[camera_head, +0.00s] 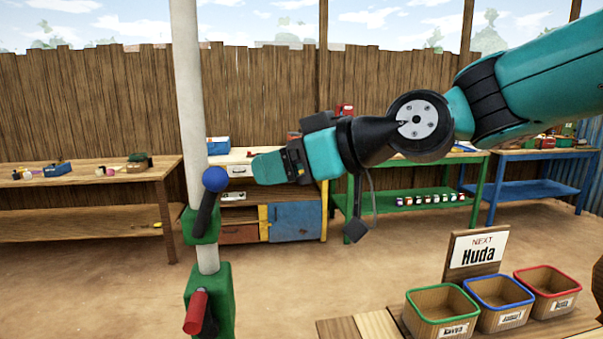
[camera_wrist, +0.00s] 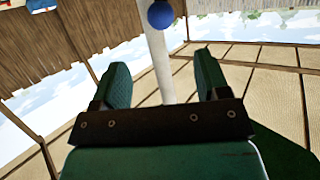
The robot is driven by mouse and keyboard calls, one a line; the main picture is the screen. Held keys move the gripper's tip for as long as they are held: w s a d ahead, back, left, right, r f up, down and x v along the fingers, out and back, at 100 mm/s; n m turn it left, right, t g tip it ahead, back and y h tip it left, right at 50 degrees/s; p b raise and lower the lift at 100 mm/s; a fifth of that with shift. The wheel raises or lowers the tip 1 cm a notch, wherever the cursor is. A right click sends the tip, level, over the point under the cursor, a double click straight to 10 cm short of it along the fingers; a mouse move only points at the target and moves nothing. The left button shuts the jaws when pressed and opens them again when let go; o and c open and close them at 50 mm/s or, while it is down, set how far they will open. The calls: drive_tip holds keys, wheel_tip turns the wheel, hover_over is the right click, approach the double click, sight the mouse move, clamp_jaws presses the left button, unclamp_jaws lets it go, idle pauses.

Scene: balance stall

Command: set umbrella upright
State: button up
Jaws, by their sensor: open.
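The umbrella shows as a thick white pole (camera_head: 187,90) at the left of the head view, leaning slightly; its top is out of frame. A green collar (camera_head: 201,226) on it carries a dark lever with a blue ball knob (camera_head: 215,179). Below, a green block (camera_head: 223,300) holds the pole and has a red handle (camera_head: 195,312). My gripper (camera_head: 262,168) is open, just right of the blue knob, pointing at the pole. In the wrist view the white pole (camera_wrist: 159,65) and blue knob (camera_wrist: 161,14) appear beyond the open, empty fingers (camera_wrist: 160,78).
A wooden counter (camera_head: 378,327) at front right bears green (camera_head: 440,315), blue (camera_head: 500,305) and red (camera_head: 548,293) bins and a "NEXT Huda" sign (camera_head: 478,250). Workbenches (camera_head: 85,178) stand along the wooden fence (camera_head: 90,100). The ground between is clear.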

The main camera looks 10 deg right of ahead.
drive_tip(key=shift+v, duration=1.55)
drive_tip(key=shift+w+r, duration=0.2)
drive_tip(key=c, duration=0.5)
drive_tip(key=w+m+g+p, duration=0.1)
drive_tip(key=w+r+m+g+h+p, duration=0.1)
drive_tip(key=w, duration=0.1)
drive_tip(key=shift+r+m+h+p, duration=0.25)
drive_tip(key=shift+m+h+p, duration=0.05)
drive_tip(key=c, duration=0.8)
drive_tip(key=m, duration=0.1)
drive_tip(key=w+m+g+h+p, duration=0.1)
drive_tip(key=w+m+h, duration=0.1)
drive_tip(key=shift+w+d+r+g+p, duration=0.25)
drive_tip(key=shift+d+r+g+p, duration=0.1)
drive_tip(key=shift+r+g+p, duration=0.05)
drive_tip(key=m+h+p, duration=0.1)
drive_tip(key=p, duration=0.4)
approach(207, 206)
drive_tip(key=shift+g, duration=0.3)
drive_tip(key=shift+w+d+f, duration=0.1)
drive_tip(key=shift+w+f, duration=0.35)
drive_tip(key=shift+w, duration=0.35)
drive_tip(key=shift+w+d+f, duration=0.1)
drive_tip(key=shift+w+f, duration=0.3)
drive_tip(key=shift+w, duration=0.45)
drive_tip(key=shift+w+f, duration=0.45)
drive_tip(key=shift+w, duration=0.35)
